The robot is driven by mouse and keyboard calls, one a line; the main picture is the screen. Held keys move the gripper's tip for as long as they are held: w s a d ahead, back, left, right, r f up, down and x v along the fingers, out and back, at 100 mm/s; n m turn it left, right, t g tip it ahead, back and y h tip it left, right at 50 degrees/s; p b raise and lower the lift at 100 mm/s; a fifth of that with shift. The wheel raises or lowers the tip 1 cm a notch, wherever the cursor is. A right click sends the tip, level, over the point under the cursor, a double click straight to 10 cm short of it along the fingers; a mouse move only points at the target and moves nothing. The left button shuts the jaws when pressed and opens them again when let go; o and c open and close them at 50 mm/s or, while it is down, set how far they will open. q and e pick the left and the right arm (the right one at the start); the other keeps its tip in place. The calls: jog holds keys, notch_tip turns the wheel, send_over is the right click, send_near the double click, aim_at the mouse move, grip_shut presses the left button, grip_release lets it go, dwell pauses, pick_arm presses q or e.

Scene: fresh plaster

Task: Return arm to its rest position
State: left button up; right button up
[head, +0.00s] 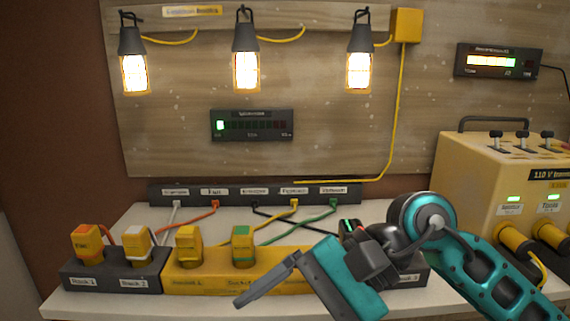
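My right arm (490,280) comes in from the lower right, teal and grey, and bends down over the front of the bench. Its gripper (248,296) points to the lower left, in front of the yellow socket strip (205,284). One dark finger shows clearly and the other cannot be made out, so its opening is unclear. No object shows at the fingertip. My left gripper is not in view.
Plugs with orange (89,241), white (137,245), yellow (188,247) and green (242,246) markings stand in the strips. Cables run to a labelled rear strip (255,193). A yellow transformer box (480,170) stands at right. Three lit lamps (246,70) hang above.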

notch_tip(320, 180, up, 5)
jog(key=w+m+t+y, duration=0.2)
jog(key=m+t+y, duration=0.1)
jog(key=m+y, duration=1.15)
jog(key=w+d+f+m+t+h+p, duration=0.1)
jog(key=w+d+f+m+t+h, duration=0.15)
jog(key=m+t, duration=0.5)
jog(key=w+d+f+m+t+h, duration=0.1)
jog(key=w+m+t+h, duration=0.3)
jog(key=m, duration=0.7)
jog(key=w+d+f+m+t+h, duration=0.1)
jog(key=d+f+m+t+h, duration=0.65)
jog(key=m, duration=0.75)
pick_arm(q)
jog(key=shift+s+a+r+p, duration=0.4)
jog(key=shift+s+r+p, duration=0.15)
jog(key=shift+p, duration=0.15)
pick_arm(e)
jog(key=s+d+f+m+g+h, duration=0.2)
jog(key=s+f+m+h, duration=0.1)
jog(key=f, duration=0.5)
jog(key=s+d+f+m+g+h, duration=0.2)
jog(key=s+f+m, duration=0.3)
jog(key=f+m, duration=0.3)
jog(key=s+d+f+m+g+h, duration=0.3)
jog(key=s+f+m+g+h, duration=0.1)
jog(key=f, duration=0.5)
jog(key=shift+s+f+m, duration=0.3)
jog(key=shift+s+m, duration=0.05)
jog(key=shift+m, duration=0.35)
